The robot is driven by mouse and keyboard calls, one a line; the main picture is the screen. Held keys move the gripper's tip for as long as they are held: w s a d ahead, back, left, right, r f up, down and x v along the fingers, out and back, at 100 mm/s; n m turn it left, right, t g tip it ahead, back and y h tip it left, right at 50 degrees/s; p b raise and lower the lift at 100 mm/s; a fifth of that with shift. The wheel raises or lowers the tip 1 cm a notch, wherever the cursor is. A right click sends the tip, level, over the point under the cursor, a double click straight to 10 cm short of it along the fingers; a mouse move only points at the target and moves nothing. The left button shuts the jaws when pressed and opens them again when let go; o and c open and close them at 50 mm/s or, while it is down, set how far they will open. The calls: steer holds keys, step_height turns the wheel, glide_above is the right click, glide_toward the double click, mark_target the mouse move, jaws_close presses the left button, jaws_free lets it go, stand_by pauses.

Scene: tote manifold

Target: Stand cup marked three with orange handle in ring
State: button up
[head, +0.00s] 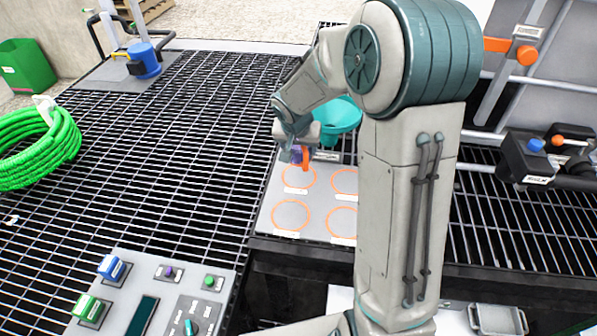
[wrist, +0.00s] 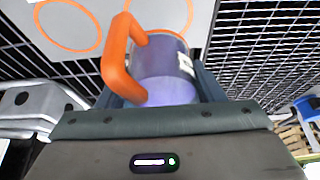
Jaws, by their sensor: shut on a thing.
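The cup (wrist: 165,75) is purple with an orange handle and a white label, whose marking is too small to read. My gripper (wrist: 158,95) is shut on it in the wrist view. In the head view my gripper (head: 297,150) is over the far left of a grey plate (head: 264,213), and the cup's orange handle (head: 306,158) shows below it. The plate bears several orange rings, among them the near left ring (head: 273,216) and the far left ring (head: 283,183). I cannot tell whether the cup touches the plate. The labels by the rings are unreadable.
A teal funnel (head: 340,117) stands just behind the plate. A green hose coil (head: 40,140) lies on the grating at left. A control panel (head: 140,275) is at the front left. Pipes with an orange-handled valve (head: 527,55) are at right. The grating left of the plate is clear.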

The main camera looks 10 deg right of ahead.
step_height(320, 180, down, 7)
steer(key=shift+f+b, duration=0.1)
steer(key=shift+b, duration=0.4)
steer(key=shift+f, duration=0.1)
steer(key=o, duration=1.2)
steer(key=shift+o, duration=0.2)
